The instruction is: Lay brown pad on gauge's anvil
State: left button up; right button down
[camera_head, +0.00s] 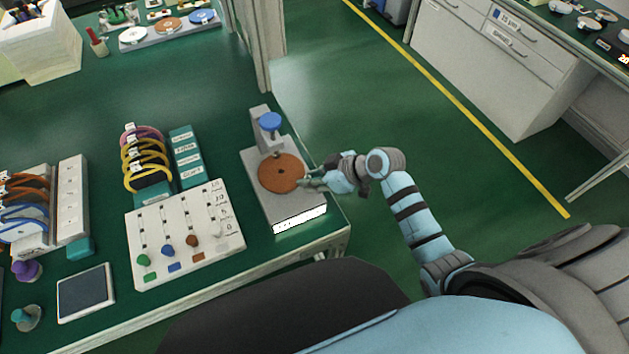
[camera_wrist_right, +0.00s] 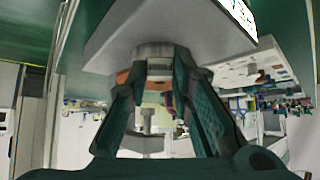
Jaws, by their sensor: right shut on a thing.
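The brown pad (camera_head: 281,172) is a round flat disc with a small hole in its middle. In the head view it lies over the anvil area of the grey gauge (camera_head: 292,206), under the blue knob (camera_head: 269,121). The anvil itself is hidden by the pad. My right gripper (camera_head: 308,182) is shut on the pad's right edge. In the right wrist view the brown edge (camera_wrist_right: 123,77) shows by the fingers (camera_wrist_right: 160,70), close to the grey gauge base. I cannot tell whether the pad touches the anvil. My left gripper is not in view.
A white board (camera_head: 185,232) with coloured pegs stands left of the gauge. Racks with yellow loops (camera_head: 145,165) stand behind it. A tray of discs (camera_head: 168,27) is at the far back. The table's right edge is close beside the gauge.

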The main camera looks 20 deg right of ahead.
jog(key=c, duration=1.3)
grip_release()
